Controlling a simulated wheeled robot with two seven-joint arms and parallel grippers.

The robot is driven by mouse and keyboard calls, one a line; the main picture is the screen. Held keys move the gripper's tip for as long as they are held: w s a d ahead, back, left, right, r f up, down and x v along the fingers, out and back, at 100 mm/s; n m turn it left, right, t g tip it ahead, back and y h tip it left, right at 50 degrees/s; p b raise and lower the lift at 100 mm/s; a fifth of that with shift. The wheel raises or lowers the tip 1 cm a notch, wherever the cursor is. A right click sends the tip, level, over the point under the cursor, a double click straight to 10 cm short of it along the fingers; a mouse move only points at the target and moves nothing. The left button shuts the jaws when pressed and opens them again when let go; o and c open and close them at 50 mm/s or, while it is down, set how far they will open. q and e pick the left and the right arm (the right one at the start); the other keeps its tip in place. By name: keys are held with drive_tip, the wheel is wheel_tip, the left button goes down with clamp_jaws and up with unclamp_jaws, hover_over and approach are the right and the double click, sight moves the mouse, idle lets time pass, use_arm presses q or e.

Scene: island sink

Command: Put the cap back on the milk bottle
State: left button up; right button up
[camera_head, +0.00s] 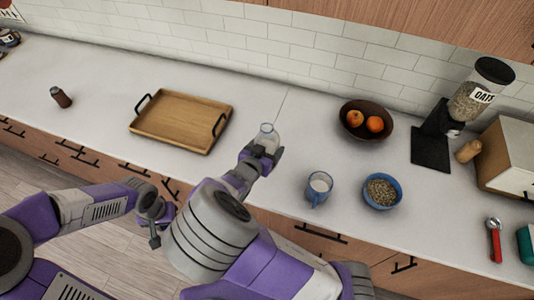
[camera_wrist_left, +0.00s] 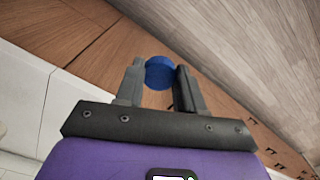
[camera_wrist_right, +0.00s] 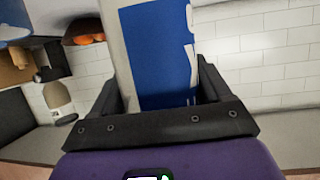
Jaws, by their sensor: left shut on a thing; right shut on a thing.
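The milk bottle shows its clear top (camera_head: 268,131) in the head view, above my right gripper (camera_head: 262,153). In the right wrist view the bottle's blue and white side (camera_wrist_right: 160,55) stands between the fingers of my right gripper (camera_wrist_right: 160,90), which is shut on it. The blue cap (camera_wrist_left: 159,72) is between the fingertips of my left gripper (camera_wrist_left: 160,78), which is shut on it. In the head view my left gripper (camera_head: 154,238) is low on the left, in front of the counter edge and apart from the bottle; the cap cannot be made out there.
A wooden tray (camera_head: 180,118) lies left of the bottle. A blue mug (camera_head: 318,188), a blue bowl of grain (camera_head: 382,191) and a fruit bowl (camera_head: 367,108) stand to the right. A small brown shaker (camera_head: 61,97) is far left. The counter between shaker and tray is clear.

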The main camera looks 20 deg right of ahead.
use_arm(q)
drive_tip(key=shift+r, duration=0.25)
use_arm(e)
drive_tip(key=shift+r, duration=0.8)
drive_tip(key=o, duration=0.5)
drive_tip(key=c, duration=1)
drive_tip(key=shift+o, duration=0.2)
